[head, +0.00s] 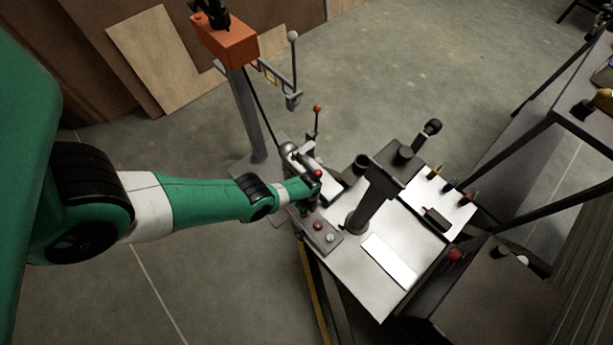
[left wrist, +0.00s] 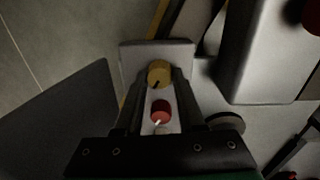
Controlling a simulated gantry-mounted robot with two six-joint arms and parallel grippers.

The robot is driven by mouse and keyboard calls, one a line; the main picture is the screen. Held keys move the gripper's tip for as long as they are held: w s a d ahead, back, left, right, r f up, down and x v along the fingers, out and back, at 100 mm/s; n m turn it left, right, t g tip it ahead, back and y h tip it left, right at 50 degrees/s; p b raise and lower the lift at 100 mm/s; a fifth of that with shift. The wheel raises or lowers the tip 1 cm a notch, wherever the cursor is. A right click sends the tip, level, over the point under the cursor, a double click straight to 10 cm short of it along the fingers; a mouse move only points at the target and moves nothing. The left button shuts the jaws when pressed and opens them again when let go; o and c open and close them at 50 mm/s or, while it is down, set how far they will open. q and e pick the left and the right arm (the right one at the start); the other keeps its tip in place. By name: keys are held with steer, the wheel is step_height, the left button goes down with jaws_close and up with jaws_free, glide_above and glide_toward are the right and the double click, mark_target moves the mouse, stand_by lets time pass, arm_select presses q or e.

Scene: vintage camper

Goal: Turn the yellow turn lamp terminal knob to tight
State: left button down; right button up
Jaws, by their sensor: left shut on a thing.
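The yellow knob (left wrist: 159,73) sits on a pale terminal block (left wrist: 155,50) in the left wrist view. A dark mark shows on its lower left side. My left gripper (left wrist: 160,78) is shut on the yellow knob, one finger on either side. In the head view my left gripper (head: 309,192) is at the left edge of the bench, and the yellow knob is hidden there. A red knob (left wrist: 160,108) and a partly covered white one are on the same block, nearer the gripper's base. They also show in the head view, the red knob (head: 318,226) beside the white knob (head: 330,238).
The metal bench (head: 385,295) holds a dark upright press-like tool (head: 374,195) right of the gripper. A grey boxy housing (left wrist: 262,55) stands close on the right in the wrist view. An orange-topped post (head: 226,42) stands behind. Open floor lies left of the bench.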

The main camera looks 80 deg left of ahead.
stand_by(0.4)
arm_select(q)
steer(key=c, duration=0.5)
jaws_free()
steer(key=r+p, duration=1.1)
steer(key=shift+w+a+r, duration=0.15)
steer(key=shift+w+r, duration=0.05)
steer(key=shift+r, duration=0.1)
